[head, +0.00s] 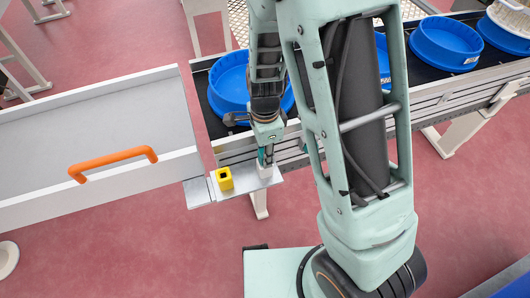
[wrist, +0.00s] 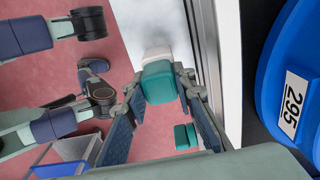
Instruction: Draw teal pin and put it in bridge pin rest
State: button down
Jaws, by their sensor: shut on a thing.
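My gripper (head: 265,157) points down over a small metal ledge, with its fingers at a white block (head: 266,172). In the wrist view my gripper (wrist: 160,92) is shut on the teal pin (wrist: 158,83), its fingers on either side of the pin's head. The white block (wrist: 158,53) shows just beyond the pin; I cannot tell how much of the pin is inside it. A yellow block (head: 224,178) with a dark square opening stands left of the white block on the ledge. I cannot tell which block is the bridge pin rest.
The metal ledge (head: 202,192) joins a white tray with an orange handle (head: 112,163) at left and a conveyor (head: 237,152) behind. Blue round bins (head: 445,45) sit on the conveyor. A smaller teal piece (wrist: 185,137) shows low in the wrist view. Red floor lies in front.

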jog(key=shift+f, duration=0.2)
jog(key=c, duration=1.5)
grip_release()
jog(key=shift+c, duration=0.2)
jog(key=shift+r, duration=0.1)
notch_tip(320, 180, up, 12)
jog(key=shift+s+d, duration=0.1)
jog(key=shift+d, duration=0.05)
